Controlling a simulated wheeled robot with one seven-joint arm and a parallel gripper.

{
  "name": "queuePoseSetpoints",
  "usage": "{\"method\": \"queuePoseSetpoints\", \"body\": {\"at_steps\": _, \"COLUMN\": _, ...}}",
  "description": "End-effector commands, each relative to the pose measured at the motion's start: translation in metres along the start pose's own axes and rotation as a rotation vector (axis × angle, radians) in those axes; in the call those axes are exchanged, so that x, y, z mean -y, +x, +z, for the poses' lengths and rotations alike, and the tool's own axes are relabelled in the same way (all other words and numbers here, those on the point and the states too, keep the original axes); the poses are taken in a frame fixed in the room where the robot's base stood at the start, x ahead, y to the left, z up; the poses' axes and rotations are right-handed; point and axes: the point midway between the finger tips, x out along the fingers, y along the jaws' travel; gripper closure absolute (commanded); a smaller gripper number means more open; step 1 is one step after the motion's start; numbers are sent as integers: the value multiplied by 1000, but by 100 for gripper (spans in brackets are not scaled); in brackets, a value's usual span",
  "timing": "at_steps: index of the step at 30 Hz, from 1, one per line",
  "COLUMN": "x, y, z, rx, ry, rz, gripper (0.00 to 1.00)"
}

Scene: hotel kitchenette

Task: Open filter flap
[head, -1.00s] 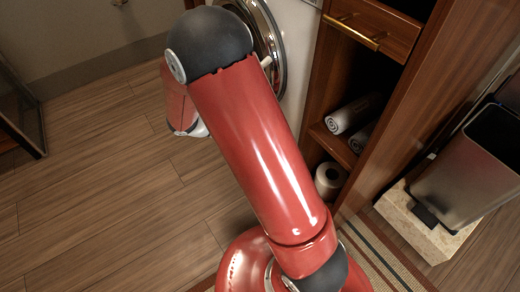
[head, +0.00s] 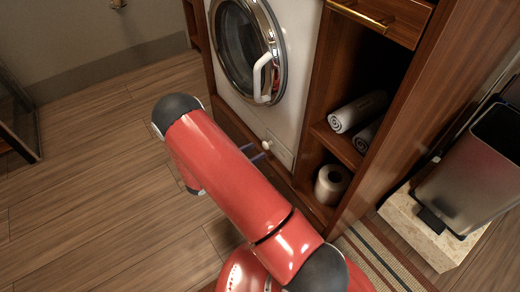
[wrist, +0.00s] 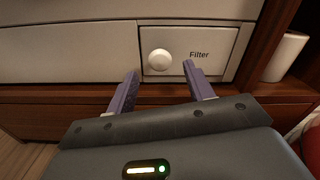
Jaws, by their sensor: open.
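The filter flap (wrist: 215,45) is a small pale rectangular panel marked "Filter", low on the white washing machine's front. It looks shut, flush with the front. A round white knob (wrist: 160,60) sits on its left part. The flap also shows in the head view (head: 281,155), with the knob (head: 267,145) at its upper left. My gripper (wrist: 162,74) is open and empty, its two purple fingers either side of the knob's line, just short of it and slightly below. In the head view, the finger ends (head: 256,152) show past my red arm, which hides the rest.
The washer's round door (head: 246,45) with a white handle (head: 262,78) is above the flap. To the right, a wooden shelf unit holds rolled towels (head: 357,111) and a paper roll (head: 331,184). A bin (head: 470,165) stands far right. The left floor is clear.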

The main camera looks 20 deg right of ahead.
Motion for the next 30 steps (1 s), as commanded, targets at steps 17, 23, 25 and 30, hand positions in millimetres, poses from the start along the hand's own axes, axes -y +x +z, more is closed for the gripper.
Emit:
{"method": "queuePoseSetpoints", "body": {"at_steps": 17, "x": 0, "y": 32, "z": 0, "rx": -1, "ry": 2, "rz": 0, "gripper": 49}}
{"method": "queuePoseSetpoints", "body": {"at_steps": 23, "x": 0, "y": 32, "z": 0, "rx": -2, "ry": 2, "rz": 0, "gripper": 75}}
{"method": "queuePoseSetpoints", "body": {"at_steps": 25, "x": 0, "y": 32, "z": 0, "rx": -2, "ry": 2, "rz": 0, "gripper": 84}}
{"method": "queuePoseSetpoints", "body": {"at_steps": 30, "x": 0, "y": 31, "z": 0, "rx": -2, "ry": 2, "rz": 0, "gripper": 100}}
